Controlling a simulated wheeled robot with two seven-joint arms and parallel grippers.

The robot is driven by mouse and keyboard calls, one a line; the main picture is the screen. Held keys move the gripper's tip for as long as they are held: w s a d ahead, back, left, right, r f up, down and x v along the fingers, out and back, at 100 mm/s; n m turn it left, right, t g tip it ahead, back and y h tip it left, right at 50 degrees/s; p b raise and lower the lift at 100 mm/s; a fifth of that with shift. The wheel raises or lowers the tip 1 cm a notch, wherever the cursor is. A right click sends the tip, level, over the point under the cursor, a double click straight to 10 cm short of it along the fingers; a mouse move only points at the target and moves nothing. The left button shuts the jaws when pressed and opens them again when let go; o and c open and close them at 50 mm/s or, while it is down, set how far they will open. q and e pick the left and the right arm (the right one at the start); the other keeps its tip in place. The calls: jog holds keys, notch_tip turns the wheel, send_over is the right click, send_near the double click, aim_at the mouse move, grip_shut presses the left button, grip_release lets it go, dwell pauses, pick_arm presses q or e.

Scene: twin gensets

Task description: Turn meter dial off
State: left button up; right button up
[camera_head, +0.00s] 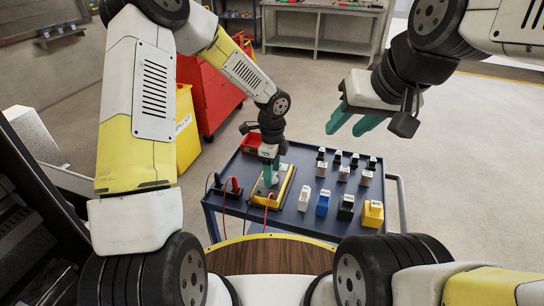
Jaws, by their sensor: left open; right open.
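The meter (285,189), a yellow-rimmed device with a dark face, lies on the left part of the blue cart top. Red and black leads run from it. My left gripper (270,178) points down over the meter, its teal fingers at or just above the meter's face. The gripper hides most of the face, and I cannot make out the dial or its setting. Whether the fingers touch the dial cannot be told. My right gripper (350,118) is open and empty, in the air above and behind the cart, well away from the meter.
The blue cart (290,226) also carries several small labelled blocks in rows, including a blue one (322,203) and a yellow one (373,213). A red bin (251,143) sits at its back left. A red cabinet (210,92) stands beyond; floor to the right is clear.

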pick_arm(q)
jog(key=shift+f, duration=0.15)
grip_shut()
dwell(0.4)
jog(key=n, duration=0.4)
jog(key=shift+n, duration=0.4)
jog(key=n, duration=0.4)
jog(key=shift+n, duration=0.3)
jog(key=n, duration=0.4)
jog(key=shift+n, duration=2.3)
